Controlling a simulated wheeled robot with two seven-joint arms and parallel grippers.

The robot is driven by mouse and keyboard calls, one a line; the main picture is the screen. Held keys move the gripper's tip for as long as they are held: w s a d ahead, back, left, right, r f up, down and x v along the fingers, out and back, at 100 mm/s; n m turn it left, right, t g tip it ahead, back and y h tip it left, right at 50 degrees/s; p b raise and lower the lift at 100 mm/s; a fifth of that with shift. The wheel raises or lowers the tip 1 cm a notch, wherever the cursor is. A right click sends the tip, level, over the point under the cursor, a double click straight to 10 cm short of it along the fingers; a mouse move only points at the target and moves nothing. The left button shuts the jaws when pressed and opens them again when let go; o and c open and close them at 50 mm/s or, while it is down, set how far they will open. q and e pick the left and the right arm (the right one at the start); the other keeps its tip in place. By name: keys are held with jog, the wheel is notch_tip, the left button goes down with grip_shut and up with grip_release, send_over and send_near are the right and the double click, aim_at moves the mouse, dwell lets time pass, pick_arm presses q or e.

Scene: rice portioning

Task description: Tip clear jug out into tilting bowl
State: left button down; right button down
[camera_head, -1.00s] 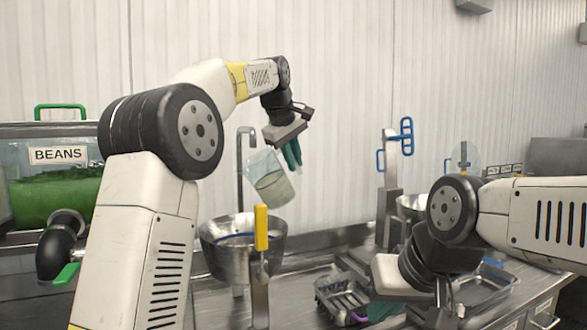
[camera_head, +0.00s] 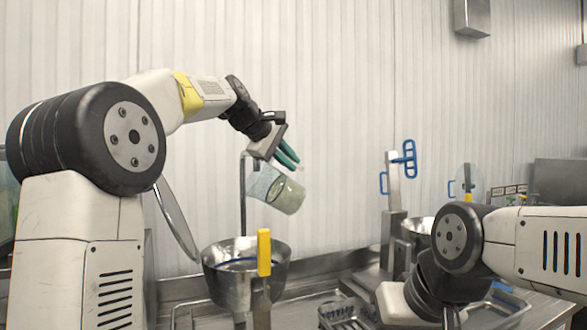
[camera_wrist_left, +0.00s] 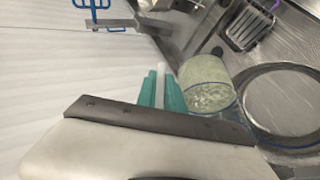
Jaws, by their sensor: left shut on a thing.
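My left gripper (camera_head: 288,154) is shut on the clear jug (camera_head: 278,190), its teal fingers at the jug's upper side. The jug is strongly tilted, its clear end to the left and its pale, grainy contents towards the right end. It hangs above the steel tilting bowl (camera_head: 222,280), apart from it. The bowl stands upright behind a yellow handle (camera_head: 264,252). In the left wrist view the jug (camera_wrist_left: 208,85) is beside the bowl's round rim (camera_wrist_left: 243,108). My right gripper (camera_head: 400,305) is low at the bottom edge; its fingertips do not show.
A steel stand with a blue handle (camera_head: 409,159) rises to the right, with another metal bowl (camera_head: 418,228) by it. A slotted rack (camera_head: 345,312) lies on the counter right of the tilting bowl. A thin hooked post (camera_head: 243,205) stands behind the jug.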

pick_arm(q)
jog(key=shift+s+a+r+n+t+h, duration=0.3)
jog(key=shift+a+r+t+h, duration=0.2)
jog(key=shift+a+r+h, duration=0.35)
jog(key=shift+s+a+r+n+t+h, duration=0.25)
jog(key=shift+a+r+t+h, duration=0.3)
jog(key=shift+r, duration=0.4)
jog(key=shift+s+a+r+n+t+h, duration=0.25)
jog(key=shift+a+r+h, duration=0.1)
jog(key=shift+a+h, duration=0.15)
jog(key=shift+s+a+r+n+t+h, duration=0.1)
jog(key=shift+s+a+r+t+h, duration=0.25)
jog(key=shift+a, duration=0.3)
jog(key=shift+s+a+r+n+t+h, duration=0.1)
jog(key=shift+a+r+n+t+h, duration=0.1)
jog(key=shift+a+r+h, duration=0.3)
jog(key=shift+f, duration=0.1)
